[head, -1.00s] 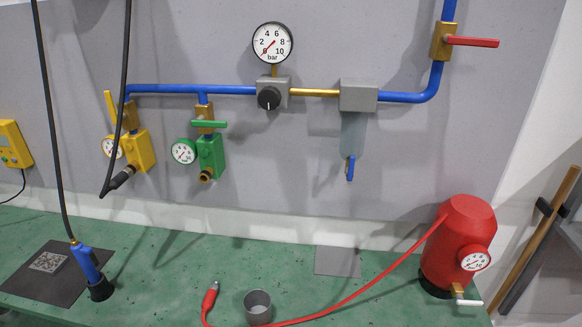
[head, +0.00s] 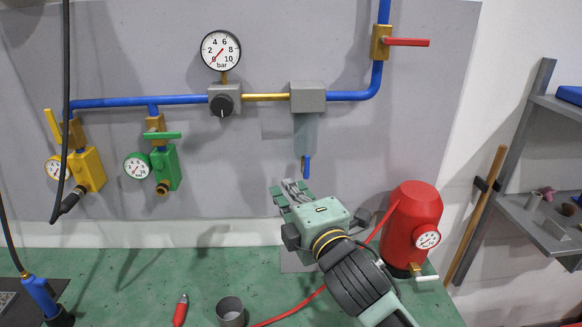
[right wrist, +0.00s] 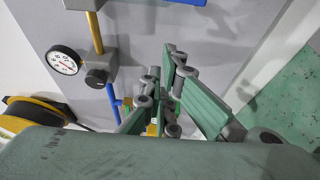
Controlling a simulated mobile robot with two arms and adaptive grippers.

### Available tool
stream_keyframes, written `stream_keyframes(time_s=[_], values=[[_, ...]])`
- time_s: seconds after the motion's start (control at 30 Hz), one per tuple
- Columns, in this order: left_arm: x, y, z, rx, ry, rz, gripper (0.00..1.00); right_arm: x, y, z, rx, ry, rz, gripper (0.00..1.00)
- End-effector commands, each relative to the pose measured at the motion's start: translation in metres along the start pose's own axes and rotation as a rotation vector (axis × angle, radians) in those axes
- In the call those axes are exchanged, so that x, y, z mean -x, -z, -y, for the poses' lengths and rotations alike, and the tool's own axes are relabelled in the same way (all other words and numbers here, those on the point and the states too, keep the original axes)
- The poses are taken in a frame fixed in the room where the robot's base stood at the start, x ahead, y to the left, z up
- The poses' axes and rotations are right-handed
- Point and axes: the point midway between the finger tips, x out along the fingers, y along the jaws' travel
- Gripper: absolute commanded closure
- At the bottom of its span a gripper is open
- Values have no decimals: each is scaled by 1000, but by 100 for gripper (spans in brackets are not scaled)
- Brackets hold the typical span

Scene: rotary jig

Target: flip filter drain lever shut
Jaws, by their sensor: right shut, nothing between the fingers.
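The filter's grey head block (head: 308,97) sits in the pipe line on the wall panel, with its translucent bowl (head: 305,132) below. The blue drain lever (head: 306,166) hangs straight down under the bowl. In the right wrist view the blue lever (right wrist: 190,2) seems to show, cut by the top edge. My right gripper (head: 284,188) is just below and a little left of the lever in the head view. Its fingers (right wrist: 170,92) are shut and empty; I cannot tell whether they touch the lever. My left gripper is out of view.
A red tank (head: 412,222) with a gauge stands on the green bench, right of my arm. A grey cup (head: 230,311) and a red hose (head: 290,312) lie in front. The regulator knob (head: 222,105) and gauge (head: 220,50) are left of the filter.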

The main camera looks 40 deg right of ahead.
Motion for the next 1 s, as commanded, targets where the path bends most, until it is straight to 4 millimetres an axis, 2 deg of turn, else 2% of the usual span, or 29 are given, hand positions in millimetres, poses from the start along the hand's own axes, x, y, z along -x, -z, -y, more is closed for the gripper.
stream_keyframes(time_s=[0.33, 0.57, 0.63, 0.9, 0.93, 1.0], values=[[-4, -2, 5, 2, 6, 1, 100, -4, 0, 2, -3, 2, 1, 100], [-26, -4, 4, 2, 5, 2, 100, -27, 0, 5, -4, -2, 2, 100], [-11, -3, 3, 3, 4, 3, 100, -43, -1, -2, -5, 6, 4, 100], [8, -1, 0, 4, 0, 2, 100, -101, 0, -2, -6, 6, 2, 100], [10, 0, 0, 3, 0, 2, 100, -103, -3, -1, -4, 8, 3, 100], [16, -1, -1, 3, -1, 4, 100, -95, -16, 0, -1, 9, 3, 100]])
